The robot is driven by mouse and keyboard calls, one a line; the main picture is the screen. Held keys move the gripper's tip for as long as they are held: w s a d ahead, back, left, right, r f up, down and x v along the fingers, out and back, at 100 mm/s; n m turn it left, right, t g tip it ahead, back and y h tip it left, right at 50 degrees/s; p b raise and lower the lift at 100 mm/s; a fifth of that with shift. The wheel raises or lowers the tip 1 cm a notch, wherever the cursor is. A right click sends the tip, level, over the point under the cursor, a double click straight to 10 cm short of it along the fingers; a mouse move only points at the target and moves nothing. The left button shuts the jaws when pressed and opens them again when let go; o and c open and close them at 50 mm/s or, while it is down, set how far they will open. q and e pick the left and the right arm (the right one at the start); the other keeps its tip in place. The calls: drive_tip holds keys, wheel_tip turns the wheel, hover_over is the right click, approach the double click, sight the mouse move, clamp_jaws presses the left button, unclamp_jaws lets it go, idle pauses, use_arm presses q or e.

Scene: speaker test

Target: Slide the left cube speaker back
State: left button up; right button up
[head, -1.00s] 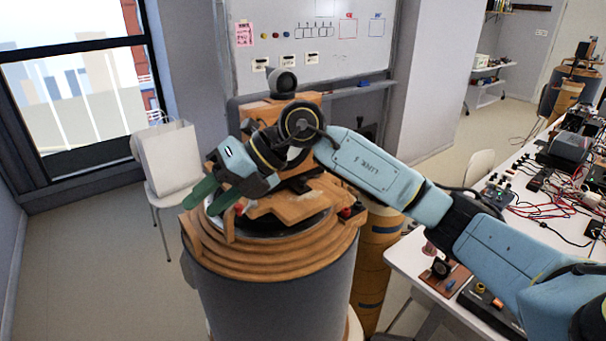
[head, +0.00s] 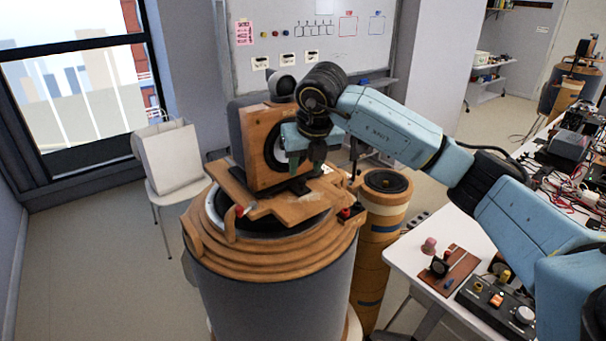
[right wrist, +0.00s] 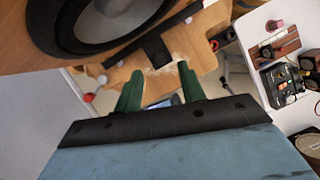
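The cube speaker (head: 250,138) is a wooden box with grey sides and a dark round cone. It stands upright on a wooden platform (head: 288,212) on top of a large grey drum, with a grey ball-shaped piece on top. My right gripper (head: 305,164) is in front of its cone side, fingers pointing down, and hides part of the cone. In the right wrist view the green fingers (right wrist: 160,84) are apart with nothing between them. The speaker's cone (right wrist: 100,22) is just beyond them; I cannot tell whether they touch it. My left gripper is out of view.
Red knobs (head: 345,213) sit at the platform's edge. A narrower wooden column speaker (head: 386,182) stands behind right of the drum. A white table (head: 410,262) with electronics is at the right. A chair with a white bag (head: 167,158) is at the left.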

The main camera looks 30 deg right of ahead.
sight(302, 180)
drive_tip(key=x, duration=0.5)
drive_tip(key=shift+p, duration=0.3)
clamp_jaws()
